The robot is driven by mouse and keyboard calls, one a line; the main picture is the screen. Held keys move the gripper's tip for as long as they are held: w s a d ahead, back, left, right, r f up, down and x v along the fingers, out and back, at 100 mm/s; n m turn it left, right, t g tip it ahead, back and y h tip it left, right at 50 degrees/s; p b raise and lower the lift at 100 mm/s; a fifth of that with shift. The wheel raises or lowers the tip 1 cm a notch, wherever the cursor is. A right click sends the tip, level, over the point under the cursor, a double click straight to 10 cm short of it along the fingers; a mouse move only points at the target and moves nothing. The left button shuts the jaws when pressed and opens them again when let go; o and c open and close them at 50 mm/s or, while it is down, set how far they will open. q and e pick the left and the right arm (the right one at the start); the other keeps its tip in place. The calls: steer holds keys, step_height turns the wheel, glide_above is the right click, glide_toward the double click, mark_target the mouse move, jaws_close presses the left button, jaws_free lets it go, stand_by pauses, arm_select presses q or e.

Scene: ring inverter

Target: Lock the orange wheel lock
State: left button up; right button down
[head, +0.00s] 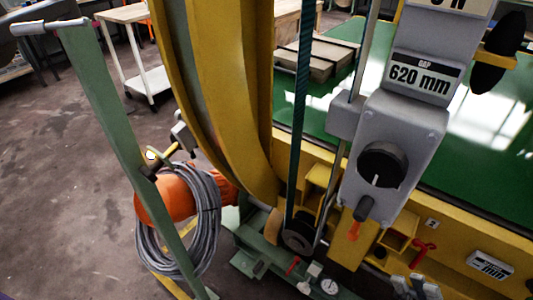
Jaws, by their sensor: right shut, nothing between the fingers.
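No part is plainly marked as the orange wheel lock. A larger rounded orange body (165,197) sits at the left, partly behind a coil of grey cable. My right gripper (415,287) is at the bottom edge, low and right of the orange piece, shut and empty, and partly cut off. My left gripper is not in view.
The yellow ring (225,90) rises through the middle. Grey cable (205,210) hangs beside a green post (115,120). A red lever (425,248) sits on the yellow frame above my right gripper. A white cart (152,82) stands behind; floor at left is clear.

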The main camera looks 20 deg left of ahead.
steer(key=v, duration=0.5)
steer(key=shift+d+r+b, duration=0.1)
steer(key=shift+b, duration=0.25)
